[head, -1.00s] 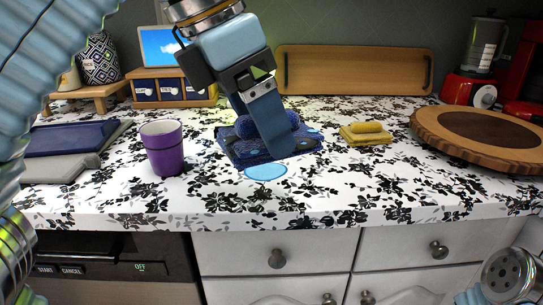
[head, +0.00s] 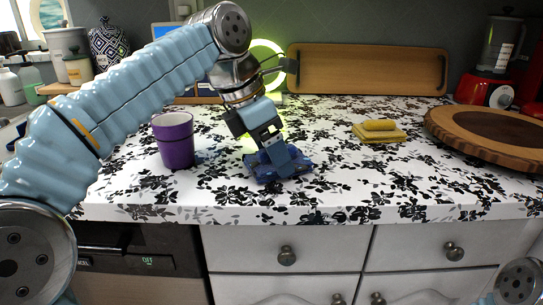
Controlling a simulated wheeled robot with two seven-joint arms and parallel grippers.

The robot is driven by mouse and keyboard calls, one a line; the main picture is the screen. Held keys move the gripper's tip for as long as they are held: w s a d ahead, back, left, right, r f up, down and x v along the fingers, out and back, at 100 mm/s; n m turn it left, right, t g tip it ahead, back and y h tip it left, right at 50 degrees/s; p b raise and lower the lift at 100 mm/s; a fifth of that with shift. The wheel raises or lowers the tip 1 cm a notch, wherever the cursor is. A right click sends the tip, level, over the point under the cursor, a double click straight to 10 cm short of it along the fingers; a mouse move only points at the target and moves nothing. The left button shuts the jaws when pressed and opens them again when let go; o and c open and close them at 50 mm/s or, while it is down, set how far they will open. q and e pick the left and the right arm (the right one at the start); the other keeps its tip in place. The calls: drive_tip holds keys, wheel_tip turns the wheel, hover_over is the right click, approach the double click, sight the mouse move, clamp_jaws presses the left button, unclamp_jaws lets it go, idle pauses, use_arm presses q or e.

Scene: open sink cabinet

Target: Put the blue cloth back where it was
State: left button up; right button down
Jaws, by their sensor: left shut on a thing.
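The blue cloth (head: 263,174) is a small crumpled dark-blue bundle with lighter patches, at the middle of the floral counter, right of the purple cup. My left gripper (head: 284,168) reaches down over it from above and is shut on it. The cloth is at or very near the counter top; I cannot tell whether it rests with its full weight there. The fingers hide part of the cloth. My right gripper is out of view; only a round metal part of my right arm shows at the lower right.
The purple cup (head: 174,140) stands close left of the cloth. A yellow cloth stack (head: 379,131) lies to the right, then a round wooden board (head: 490,138). A wooden tray (head: 367,72) leans at the back wall. Counter around the cloth's front and right is clear.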

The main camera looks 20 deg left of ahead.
sight(260, 151)
use_arm(q)
drive_tip(key=o, duration=0.8)
drive_tip(key=shift+f, duration=0.15)
drive_tip(key=p+v, duration=0.2)
drive_tip(key=v, duration=0.4)
drive_tip(key=shift+w, duration=0.1)
drive_tip(key=v, duration=0.6)
